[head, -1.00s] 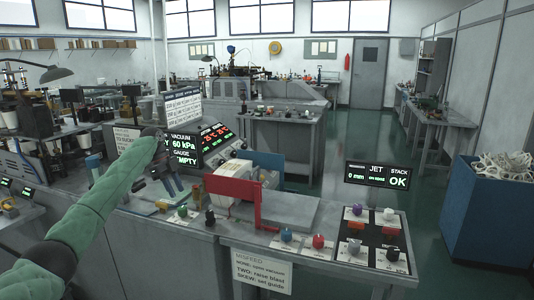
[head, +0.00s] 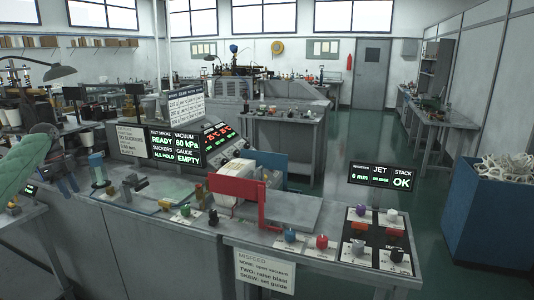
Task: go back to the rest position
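My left arm, in a green sleeve, comes in at the left edge of the head view. My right gripper is not in view. The machine bench (head: 150,225) carries a red guard (head: 237,188), a blue plate (head: 266,165) and a grey flat plate (head: 293,208). A display (head: 175,146) reads READY, 60 kPa and EMPTY.
Coloured knobs (head: 321,242) and a button panel (head: 376,240) line the bench's right part. A JET/STACK display (head: 380,178) reads 0 mm and OK. A blue bin (head: 490,215) with pale scrap stands at the right. The green floor (head: 335,160) behind the bench is open.

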